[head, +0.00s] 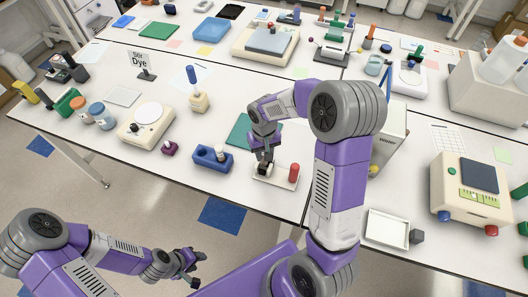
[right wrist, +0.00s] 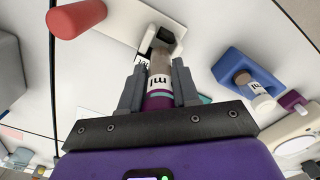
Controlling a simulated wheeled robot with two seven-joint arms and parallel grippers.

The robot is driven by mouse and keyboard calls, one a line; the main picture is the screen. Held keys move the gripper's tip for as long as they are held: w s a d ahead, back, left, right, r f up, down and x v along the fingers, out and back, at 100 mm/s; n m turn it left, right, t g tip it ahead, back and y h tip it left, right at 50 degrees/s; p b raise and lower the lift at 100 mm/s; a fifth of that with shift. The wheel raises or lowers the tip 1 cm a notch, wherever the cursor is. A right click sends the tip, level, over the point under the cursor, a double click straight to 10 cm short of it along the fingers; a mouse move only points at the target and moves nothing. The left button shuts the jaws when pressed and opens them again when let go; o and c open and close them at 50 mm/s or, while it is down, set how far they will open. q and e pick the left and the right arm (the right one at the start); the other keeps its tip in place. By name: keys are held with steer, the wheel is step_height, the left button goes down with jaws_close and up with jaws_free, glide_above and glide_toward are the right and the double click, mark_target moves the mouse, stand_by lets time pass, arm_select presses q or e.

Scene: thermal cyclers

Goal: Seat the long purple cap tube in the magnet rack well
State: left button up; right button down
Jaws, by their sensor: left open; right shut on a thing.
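My right gripper (head: 264,166) is shut on the long purple cap tube (right wrist: 158,82), gripping it at its purple cap and white label. The tube points away from my wrist, toward the black well block of the magnet rack (right wrist: 128,14). Its far end is at the block's opening; I cannot tell how far inside it is. In the head view the rack's pale base (head: 277,181) shows under my right gripper, with a red cylinder (head: 293,172) at its right end. The tube is mostly hidden there. My left gripper (head: 192,271) is open and empty, low in front of the table.
A blue block (head: 205,161) holding a white-capped tube stands left of the rack. A small purple block (head: 169,148) and a cream device (head: 146,122) are farther left. A green mat (head: 239,132) lies behind the rack. A white tray (head: 388,228) lies to the right.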

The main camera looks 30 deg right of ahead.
steer(key=shift+f+b, duration=1.9)
steer(key=shift+f, duration=0.45)
steer(key=c, duration=0.8)
jaws_free()
steer(key=shift+o, duration=0.2)
steer(key=shift+r, duration=0.15)
step_height(320, 180, up, 7)
steer(key=shift+r+p, duration=0.2)
steer(key=shift+p, duration=0.2)
